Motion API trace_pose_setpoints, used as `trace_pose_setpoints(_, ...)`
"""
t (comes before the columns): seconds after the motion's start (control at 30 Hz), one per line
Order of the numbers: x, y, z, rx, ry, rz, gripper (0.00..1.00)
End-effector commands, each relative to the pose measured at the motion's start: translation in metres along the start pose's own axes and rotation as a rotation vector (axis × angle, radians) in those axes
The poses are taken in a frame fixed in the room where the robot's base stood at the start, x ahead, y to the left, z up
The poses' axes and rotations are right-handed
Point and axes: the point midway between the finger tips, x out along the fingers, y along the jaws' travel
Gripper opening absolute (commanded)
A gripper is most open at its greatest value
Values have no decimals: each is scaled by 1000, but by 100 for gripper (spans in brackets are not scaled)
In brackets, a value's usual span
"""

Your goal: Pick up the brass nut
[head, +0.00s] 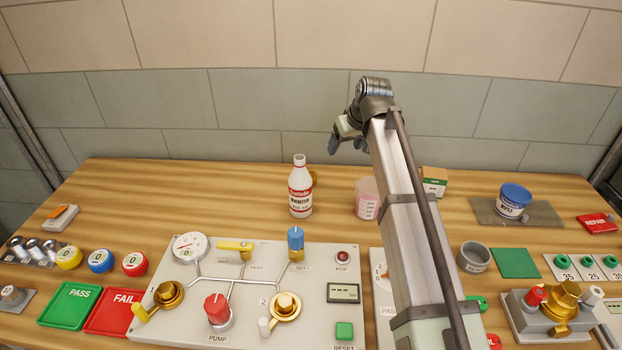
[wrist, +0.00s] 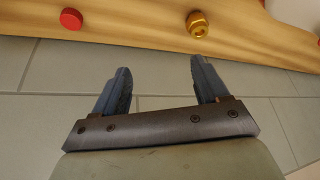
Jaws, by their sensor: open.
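The brass nut (wrist: 197,24) lies on the wooden bench near its back edge, in the upper part of the wrist view. In the head view only a small golden sliver (head: 314,177) shows behind the white bottle (head: 300,187); it may be the nut, mostly hidden. My gripper (wrist: 160,66) is open and empty, with its two blue-grey fingers apart and the nut beyond them. In the head view my gripper (head: 347,145) is raised in front of the tiled wall, to the right of the bottle and above the bench.
A round red piece (wrist: 71,19) lies left of the nut in the wrist view. A pink cup (head: 367,198) stands right of the bottle, beside my arm. The valve panel (head: 250,325) fills the front middle. The back left of the bench is mostly clear.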

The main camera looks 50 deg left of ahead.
Motion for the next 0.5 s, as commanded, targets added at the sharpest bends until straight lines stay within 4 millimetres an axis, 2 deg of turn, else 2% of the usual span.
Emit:
trace_pose_setpoints(0.03,2,-21,-1,-24,-14,-3,74)
trace_pose_setpoints(0.1,4,-41,-2,-48,-29,-4,74)
trace_pose_setpoints(0.2,6,-60,-2,-72,-45,-5,74)
trace_pose_setpoints(0.37,9,-73,-2,-88,-57,-5,74)
trace_pose_setpoints(0.5,25,-74,-1,-89,-59,-5,74)
